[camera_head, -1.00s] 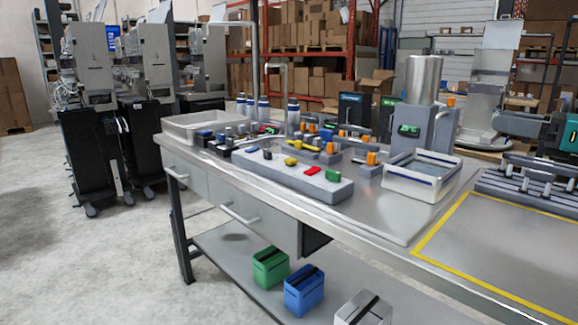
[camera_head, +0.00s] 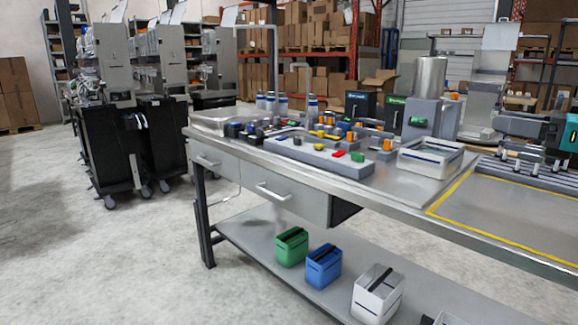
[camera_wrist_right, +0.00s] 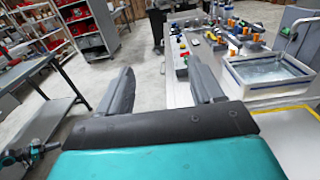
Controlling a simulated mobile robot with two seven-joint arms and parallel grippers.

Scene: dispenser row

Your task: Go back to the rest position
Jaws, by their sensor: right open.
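My right gripper (camera_head: 500,136) reaches in from the right edge of the head view, above the right end of the workbench (camera_head: 405,200). Its body is teal and dark grey. In the right wrist view its two grey fingers (camera_wrist_right: 160,88) stand wide apart with nothing between them. Grey floor shows between the fingers, and the bench lies to their right. My left gripper is not in view.
A white basin (camera_head: 430,160), a steel-topped dispenser (camera_head: 428,105) and a panel with coloured buttons (camera_head: 320,158) stand on the bench. Green (camera_head: 292,247), blue (camera_head: 323,266) and white (camera_head: 377,294) containers sit on the lower shelf.

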